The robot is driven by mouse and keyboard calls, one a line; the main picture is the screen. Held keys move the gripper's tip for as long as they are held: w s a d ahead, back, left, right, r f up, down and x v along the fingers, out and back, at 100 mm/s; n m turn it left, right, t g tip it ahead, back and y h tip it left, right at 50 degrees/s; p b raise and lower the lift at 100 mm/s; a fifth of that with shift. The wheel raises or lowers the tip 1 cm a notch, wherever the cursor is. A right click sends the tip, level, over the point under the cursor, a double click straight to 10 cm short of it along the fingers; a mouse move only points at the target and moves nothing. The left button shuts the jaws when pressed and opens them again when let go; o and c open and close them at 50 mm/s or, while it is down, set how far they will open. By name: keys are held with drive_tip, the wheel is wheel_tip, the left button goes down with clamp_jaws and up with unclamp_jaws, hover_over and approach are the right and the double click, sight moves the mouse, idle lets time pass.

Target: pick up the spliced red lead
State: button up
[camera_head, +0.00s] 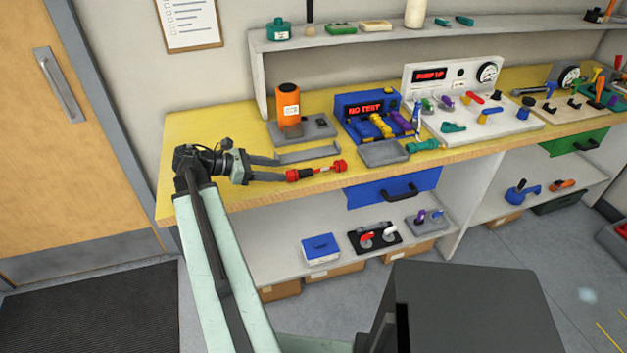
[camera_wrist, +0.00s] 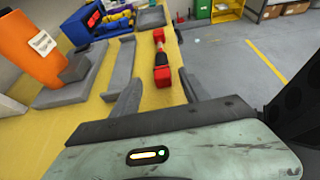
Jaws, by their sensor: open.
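The spliced red lead (camera_head: 316,171) lies along the front edge of the yellow bench top. In the wrist view the gripper (camera_wrist: 160,79) shows one finger on each side of that end. Whether either finger touches it I cannot tell.
A grey angled bracket (camera_head: 308,153) lies just behind the lead, near my upper finger. An orange canister (camera_head: 288,104) stands on a grey base. A blue tester (camera_head: 367,108) reads "NO TEST", with a grey pad (camera_head: 384,153) before it. The floor right of the bench edge is open.

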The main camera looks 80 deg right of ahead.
sight(303, 170)
drive_tip(key=s, duration=0.2)
drive_tip(key=shift+s+d+g, duration=0.3)
drive_tip(key=shift+s, duration=0.05)
drive_tip(key=shift+b+x, duration=0.55)
drive_tip(key=shift+x, duration=0.6)
drive_tip(key=shift+b+x, duration=0.9)
drive_tip(key=shift+x, duration=1.8)
drive_tip(key=shift+w+d+f, duration=0.1)
drive_tip(key=shift+d, duration=0.05)
clamp_jaws()
